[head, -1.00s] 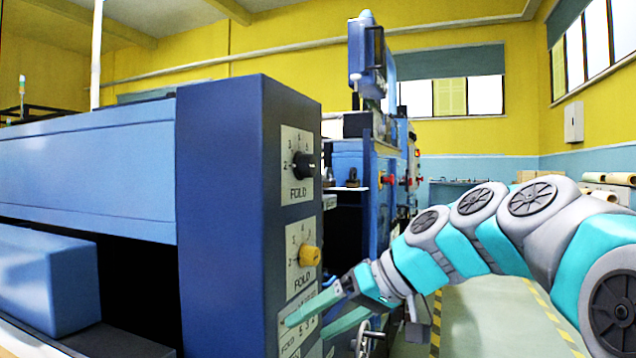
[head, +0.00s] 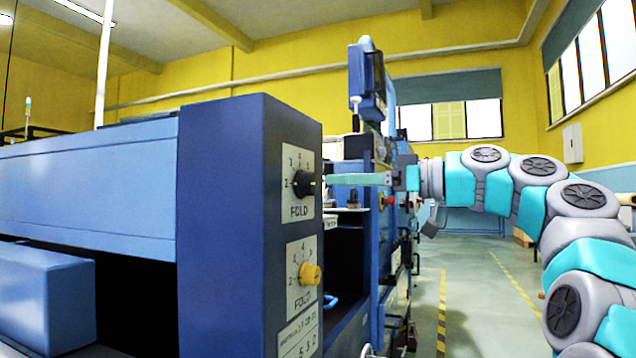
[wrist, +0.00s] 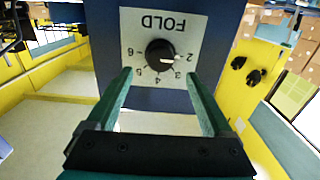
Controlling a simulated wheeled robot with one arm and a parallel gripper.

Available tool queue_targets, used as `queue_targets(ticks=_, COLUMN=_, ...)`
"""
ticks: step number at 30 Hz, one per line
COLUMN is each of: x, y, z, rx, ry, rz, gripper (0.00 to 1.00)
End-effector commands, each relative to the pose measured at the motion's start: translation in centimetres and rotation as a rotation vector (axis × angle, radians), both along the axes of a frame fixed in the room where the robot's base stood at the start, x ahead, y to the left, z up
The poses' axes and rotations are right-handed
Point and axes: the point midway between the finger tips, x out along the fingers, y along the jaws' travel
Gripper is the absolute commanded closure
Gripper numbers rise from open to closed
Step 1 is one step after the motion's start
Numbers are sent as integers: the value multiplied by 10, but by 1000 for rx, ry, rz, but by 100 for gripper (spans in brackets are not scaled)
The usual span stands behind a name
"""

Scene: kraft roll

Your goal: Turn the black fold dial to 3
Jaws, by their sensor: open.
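The black fold dial (head: 306,184) sits on a white FOLD plate (head: 299,211) high on the end face of the blue machine. In the wrist view the black dial (wrist: 160,54) appears upside down, and its white mark points toward the 2. My gripper (head: 329,180) is level with the dial, to its right in the head view. In the wrist view my gripper (wrist: 160,74) has its green fingers apart, one to each side of the dial. The dial is free between them; contact is not visible.
A printed label (head: 299,335) lies lower still. More blue machine units stand behind my gripper. The floor to the right is open, with yellow-striped lines.

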Motion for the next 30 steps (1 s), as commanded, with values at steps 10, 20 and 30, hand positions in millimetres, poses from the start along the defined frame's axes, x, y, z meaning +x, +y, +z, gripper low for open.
queue_targets(ticks=10, x=18, y=48, z=0, rx=-1, ry=4, rz=0, gripper=15)
queue_targets(ticks=20, x=21, y=57, z=-1, rx=0, ry=2, rz=-1, gripper=15)
queue_targets(ticks=30, x=21, y=57, z=-1, rx=0, ry=3, rz=0, gripper=51)
